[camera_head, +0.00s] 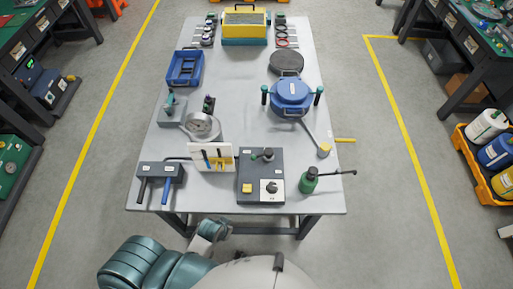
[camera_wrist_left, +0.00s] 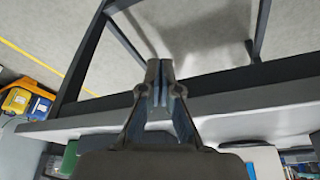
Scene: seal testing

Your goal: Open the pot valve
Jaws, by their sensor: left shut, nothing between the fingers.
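A blue round pot (camera_head: 291,90) with two dark green side handles stands on the right half of the table, its lid on. A grey hose runs from it to a yellow knob (camera_head: 324,151) near the right table edge. A dark control box (camera_head: 261,176) with a small valve on top (camera_head: 264,154) and a black dial stands near the front edge. I cannot tell which fitting is the pot valve. My left gripper (camera_head: 213,229) is low in front of the table's front edge, apart from these things. In the left wrist view its fingers (camera_wrist_left: 160,70) are together and empty. My right gripper is out of view.
A dark green bottle (camera_head: 309,181) with a spout stands right of the control box. A white panel (camera_head: 212,158), a round gauge (camera_head: 201,125) and a box with two levers (camera_head: 161,173) are at the left front. The table's middle (camera_head: 238,85) is clear.

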